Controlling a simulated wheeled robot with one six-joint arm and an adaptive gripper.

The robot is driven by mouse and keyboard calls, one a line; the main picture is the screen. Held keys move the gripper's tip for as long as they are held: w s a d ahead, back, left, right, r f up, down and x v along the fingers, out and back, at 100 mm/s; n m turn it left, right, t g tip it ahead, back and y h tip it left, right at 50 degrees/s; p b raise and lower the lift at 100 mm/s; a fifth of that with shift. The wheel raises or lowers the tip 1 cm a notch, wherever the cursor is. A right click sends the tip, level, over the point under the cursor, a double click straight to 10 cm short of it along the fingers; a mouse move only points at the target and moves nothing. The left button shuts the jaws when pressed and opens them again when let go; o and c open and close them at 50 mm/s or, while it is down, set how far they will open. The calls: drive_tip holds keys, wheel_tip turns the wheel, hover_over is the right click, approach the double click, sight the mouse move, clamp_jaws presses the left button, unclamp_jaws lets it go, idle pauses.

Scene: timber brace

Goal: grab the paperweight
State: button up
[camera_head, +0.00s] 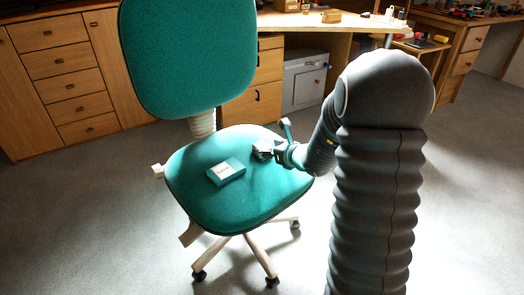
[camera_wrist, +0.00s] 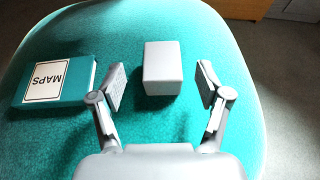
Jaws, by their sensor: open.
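The grey block that I take as the paperweight (camera_wrist: 163,70) stands on the green chair seat (camera_wrist: 140,130). In the wrist view it is between and slightly beyond the fingertips of my gripper (camera_wrist: 161,86), with a gap on both sides. My gripper is open and empty. In the head view my gripper (camera_head: 275,146) is low over the right part of the seat, and the block (camera_head: 260,149) is partly hidden at its fingers.
A teal box or book labelled MAPS (camera_wrist: 57,80) lies on the seat left of the block; it also shows in the head view (camera_head: 226,171). The chair's backrest (camera_head: 190,55) rises behind the seat. Wooden drawers (camera_head: 65,75) and a desk (camera_head: 310,45) stand farther back.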

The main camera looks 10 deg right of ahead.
sight(263, 146)
drive_tip(key=shift+x, duration=3.1)
drive_tip(key=shift+d, duration=0.15)
drive_tip(key=c, duration=1.3)
clamp_jaws()
